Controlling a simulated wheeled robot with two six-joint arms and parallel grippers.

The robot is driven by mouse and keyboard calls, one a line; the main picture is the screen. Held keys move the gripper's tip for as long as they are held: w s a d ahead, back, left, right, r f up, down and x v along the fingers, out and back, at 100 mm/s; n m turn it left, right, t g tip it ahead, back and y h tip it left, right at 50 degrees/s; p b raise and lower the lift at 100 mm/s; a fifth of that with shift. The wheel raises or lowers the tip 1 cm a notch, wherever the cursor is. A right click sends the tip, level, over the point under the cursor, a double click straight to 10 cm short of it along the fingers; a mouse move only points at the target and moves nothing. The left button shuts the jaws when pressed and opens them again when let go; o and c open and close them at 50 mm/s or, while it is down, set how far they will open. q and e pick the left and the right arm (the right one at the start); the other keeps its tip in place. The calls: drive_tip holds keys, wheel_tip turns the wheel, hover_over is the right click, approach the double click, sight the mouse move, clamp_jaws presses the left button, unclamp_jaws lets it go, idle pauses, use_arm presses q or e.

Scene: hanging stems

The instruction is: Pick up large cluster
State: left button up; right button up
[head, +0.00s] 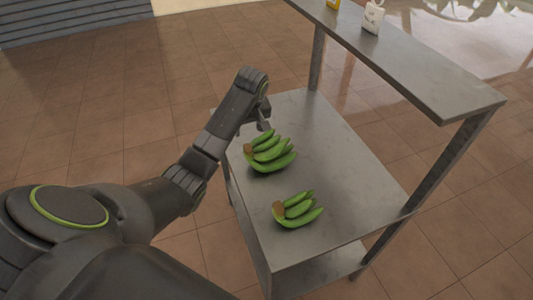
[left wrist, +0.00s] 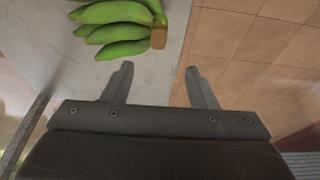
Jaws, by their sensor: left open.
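The large cluster of green bananas (head: 270,156) lies on the grey metal table, with its brown cut stem at the left end. A smaller green cluster (head: 299,211) lies nearer on the same table. My left gripper (head: 264,116) is just beyond the large cluster, above the table's left part, and partly hidden by its own wrist. In the left wrist view my gripper (left wrist: 158,68) has its two fingers apart with nothing between them. A banana cluster (left wrist: 115,22), seemingly the large one, shows ahead with its stem near the fingertips. My right gripper is not in view.
The metal table (head: 345,180) has clear room right of the clusters. A raised shelf (head: 420,70) runs along its right side on posts, with a white container (head: 373,17) and a yellow item (head: 333,4) on it. Tiled floor surrounds the table.

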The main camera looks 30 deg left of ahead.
use_arm(q)
hover_over(248, 147)
drive_tip(key=s+d, duration=0.1)
wheel_tip(248, 147, down, 6)
drive_tip(key=shift+s+r+p, duration=0.15)
drive_tip(key=shift+p, duration=0.25)
drive_tip(key=shift+f+p, duration=0.4)
drive_tip(key=shift+f, duration=0.35)
drive_tip(key=shift+x, duration=2)
drive_tip(key=shift+d+r, duration=0.1)
clamp_jaws()
drive_tip(key=shift+w+r, duration=0.15)
drive_tip(key=shift+w, duration=0.1)
